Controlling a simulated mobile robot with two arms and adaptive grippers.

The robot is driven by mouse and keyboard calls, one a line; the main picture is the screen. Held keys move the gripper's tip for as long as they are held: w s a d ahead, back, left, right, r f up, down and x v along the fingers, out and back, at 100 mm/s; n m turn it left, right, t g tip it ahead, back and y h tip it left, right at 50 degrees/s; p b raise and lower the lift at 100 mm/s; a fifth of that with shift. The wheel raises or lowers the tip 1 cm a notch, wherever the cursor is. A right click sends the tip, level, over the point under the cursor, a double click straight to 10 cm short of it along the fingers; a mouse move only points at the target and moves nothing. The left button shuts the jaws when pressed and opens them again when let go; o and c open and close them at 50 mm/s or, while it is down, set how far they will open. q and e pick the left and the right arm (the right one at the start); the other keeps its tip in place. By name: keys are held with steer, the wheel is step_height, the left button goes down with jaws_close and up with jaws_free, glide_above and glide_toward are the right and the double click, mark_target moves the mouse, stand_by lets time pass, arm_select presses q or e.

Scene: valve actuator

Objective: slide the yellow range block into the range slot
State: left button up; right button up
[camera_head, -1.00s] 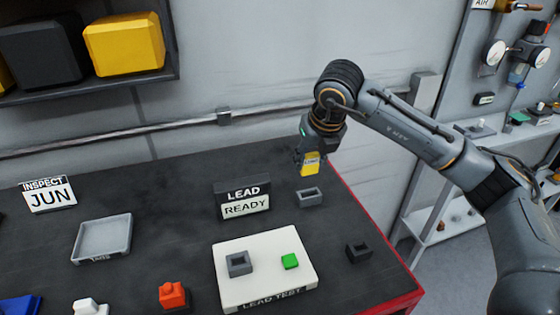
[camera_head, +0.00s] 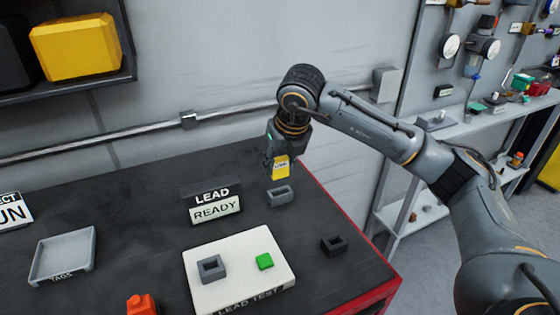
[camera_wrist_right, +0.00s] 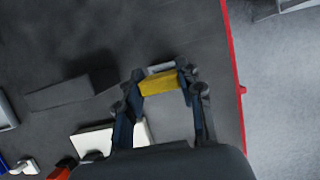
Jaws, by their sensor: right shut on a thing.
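The yellow block (camera_head: 281,169) with a pale label is held by my right gripper (camera_head: 280,160), above the black table near its back right corner. In the right wrist view the yellow block (camera_wrist_right: 160,83) sits between the two fingers of my right gripper (camera_wrist_right: 161,88). A grey open-topped slot (camera_head: 280,197) stands on the table just below the block, apart from it. Part of a grey rim (camera_wrist_right: 160,69) shows just past the block in the wrist view. No label tells which holder is the range slot. My left gripper is not seen.
A LEAD READY sign (camera_head: 213,203) stands left of the grey slot. In front are a white LEAD TEST board (camera_head: 235,283) with a grey socket (camera_head: 211,268) and green block (camera_head: 264,261), and a small dark holder (camera_head: 333,245). A grey tray (camera_head: 63,256) lies left.

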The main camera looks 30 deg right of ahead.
mark_target(281, 170)
steer(key=shift+f+b, duration=1.15)
steer(key=shift+f, duration=0.55)
steer(key=shift+b, duration=0.6)
stand_by(0.4)
steer(key=shift+f+b, duration=1.2)
steer(key=shift+f, duration=0.15)
steer(key=o, duration=1.3)
steer(key=shift+c, duration=0.2)
steer(key=v, duration=1.2)
steer(key=shift+w+d, duration=0.1)
